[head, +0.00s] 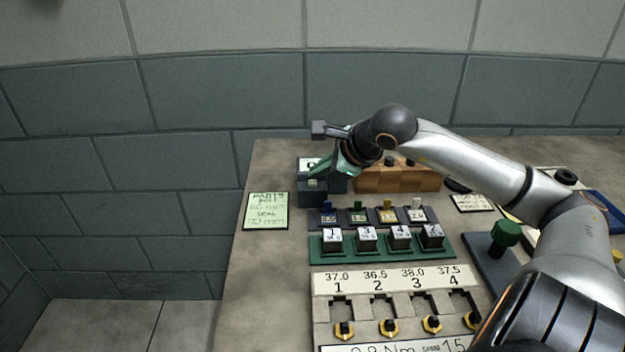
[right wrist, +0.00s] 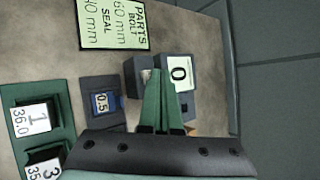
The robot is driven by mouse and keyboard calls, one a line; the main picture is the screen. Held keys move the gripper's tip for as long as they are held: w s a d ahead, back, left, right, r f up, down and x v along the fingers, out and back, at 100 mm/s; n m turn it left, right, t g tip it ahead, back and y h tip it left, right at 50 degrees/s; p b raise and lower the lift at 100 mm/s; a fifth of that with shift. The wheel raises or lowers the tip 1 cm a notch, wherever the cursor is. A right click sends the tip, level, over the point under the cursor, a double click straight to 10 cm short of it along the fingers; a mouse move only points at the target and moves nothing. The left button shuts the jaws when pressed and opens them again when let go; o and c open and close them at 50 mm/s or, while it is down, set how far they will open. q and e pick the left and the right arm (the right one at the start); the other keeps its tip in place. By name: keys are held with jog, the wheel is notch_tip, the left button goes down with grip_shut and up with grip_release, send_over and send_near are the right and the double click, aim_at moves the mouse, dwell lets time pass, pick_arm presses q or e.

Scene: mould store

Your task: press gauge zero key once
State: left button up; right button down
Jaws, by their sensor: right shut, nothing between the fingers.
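The gauge (head: 335,184) is a dark blue-grey block at the far left of the table, with a small white display. In the right wrist view its display (right wrist: 179,73) reads 0. A small pale key (head: 313,183) seems to sit on the gauge's low front part; it shows in the right wrist view (right wrist: 146,74) beside the fingertips. My right gripper (head: 327,172) has green fingers, shut and empty, reaching over the gauge. In the right wrist view the fingertips (right wrist: 160,72) lie between key and display; I cannot tell whether they touch. My left gripper is not in view.
A wooden block (head: 400,180) stands right of the gauge. A green note card (head: 266,211) lies at the left edge. A green tray (head: 321,252) of numbered cubes and a slotted board (head: 322,284) lie in front. A green knob (head: 505,234) stands at the right.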

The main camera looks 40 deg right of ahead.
jog(key=shift+r, duration=0.2)
jog(key=shift+r+p, duration=1.3)
jog(key=shift+r, duration=1.25)
jog(key=shift+a+f, duration=0.1)
